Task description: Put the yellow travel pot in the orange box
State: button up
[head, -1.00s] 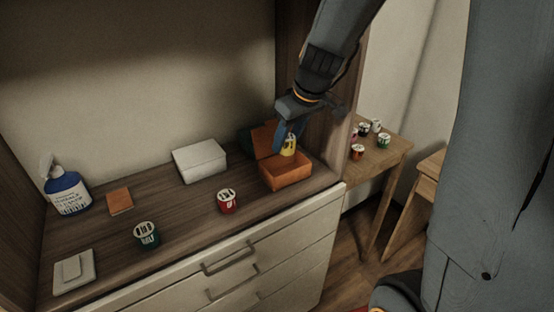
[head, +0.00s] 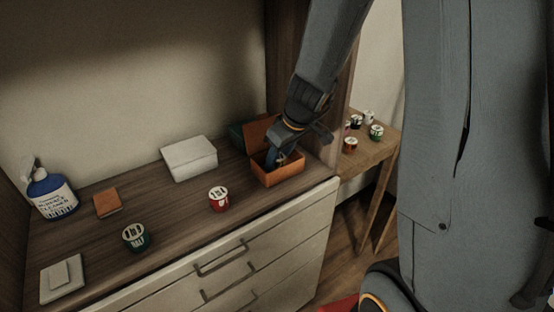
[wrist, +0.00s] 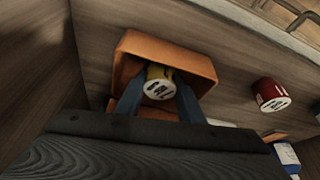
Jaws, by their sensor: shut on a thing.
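The orange box (head: 291,174) stands open on the dresser top at its right end, with its lid (head: 262,130) raised at the back. My gripper (head: 280,158) reaches down into the box. In the wrist view, the yellow travel pot (wrist: 158,74) sits between the two blue fingers of my gripper (wrist: 157,95), which are shut on it. The pot's pale printed top faces the camera, and the orange box walls (wrist: 190,58) surround it. I cannot tell whether the pot touches the box floor. In the head view the pot is mostly hidden.
A red pot (head: 218,198) and a dark green pot (head: 136,237) stand on the dresser. A white box (head: 189,158), a spray bottle (head: 52,196), an orange block (head: 107,203) and a white stack (head: 62,279) are left. A side table (head: 372,150) at right holds several pots.

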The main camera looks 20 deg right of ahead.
jog(key=shift+f, duration=0.1)
jog(key=o, duration=1)
jog(key=shift+r, duration=0.25)
jog(key=v, duration=1.1)
jog(key=shift+s+a+f+m+g+h+b, duration=0.1)
jog(key=shift+s+a+f+m+g+h, duration=0.3)
jog(key=shift+s+f+m, duration=1.05)
jog(key=shift+s+a+f+m+g+h+b, duration=0.1)
jog(key=shift+s+a+f+m+g+h, duration=0.25)
jog(key=shift+s+f, duration=2.05)
jog(key=shift+s+a+f+m+g+h+b, duration=0.2)
jog(key=shift+s+f+m+g, duration=0.65)
jog(key=shift+s, duration=2.15)
jog(key=shift+r+t, duration=0.15)
jog(key=shift+t, duration=0.15)
